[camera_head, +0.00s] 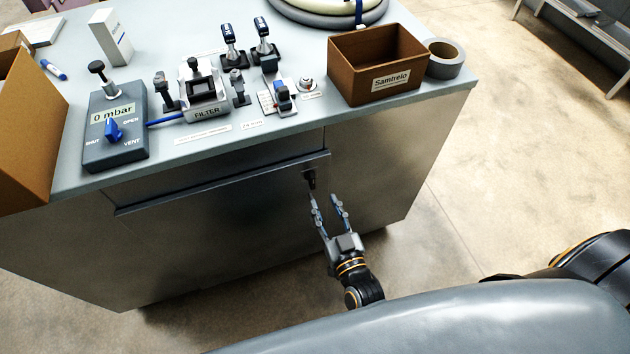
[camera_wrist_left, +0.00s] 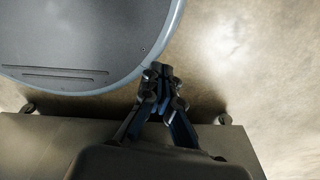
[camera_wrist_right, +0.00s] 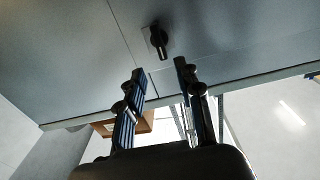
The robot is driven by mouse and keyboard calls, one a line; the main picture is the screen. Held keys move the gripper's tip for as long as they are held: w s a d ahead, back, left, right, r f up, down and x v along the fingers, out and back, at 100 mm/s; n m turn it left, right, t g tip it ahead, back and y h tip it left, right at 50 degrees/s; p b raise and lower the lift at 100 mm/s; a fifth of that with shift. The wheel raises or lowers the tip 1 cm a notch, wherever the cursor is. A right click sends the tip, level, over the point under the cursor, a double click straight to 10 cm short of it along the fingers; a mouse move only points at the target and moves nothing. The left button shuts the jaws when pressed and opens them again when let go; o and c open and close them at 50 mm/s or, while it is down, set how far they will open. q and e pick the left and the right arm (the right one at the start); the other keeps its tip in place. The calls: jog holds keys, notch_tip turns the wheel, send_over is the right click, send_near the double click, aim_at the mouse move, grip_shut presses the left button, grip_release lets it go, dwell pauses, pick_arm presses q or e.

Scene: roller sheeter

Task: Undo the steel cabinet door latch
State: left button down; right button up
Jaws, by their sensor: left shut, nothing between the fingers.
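The steel cabinet (camera_head: 230,222) has a grey front below the worktop. A small dark latch (camera_head: 310,179) sits on that front, just under a long horizontal lip. The right wrist view shows the latch knob (camera_wrist_right: 158,42) beside a panel seam, ahead of the fingertips. My right gripper (camera_head: 325,198) is open and empty, its fingers pointing at the cabinet front just short of the latch. In the right wrist view the latch lies beyond the gap between the fingers (camera_wrist_right: 159,67). My left gripper (camera_wrist_left: 159,70) is shut and empty, away from the cabinet front, and outside the head view.
The worktop (camera_head: 190,150) carries a vacuum gauge box (camera_head: 115,150), a filter unit (camera_head: 203,105), several small clamps, a brown bin (camera_head: 375,65) and a tape roll (camera_head: 445,58). The lip (camera_head: 220,183) juts out above the latch. Open floor (camera_head: 500,180) lies to the right.

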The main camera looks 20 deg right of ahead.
aim_at(314, 181)
jog(key=w, duration=0.7)
jog(key=shift+w+a, duration=0.25)
jog(key=shift+w, duration=0.1)
jog(key=shift+c, duration=0.4)
grip_shut()
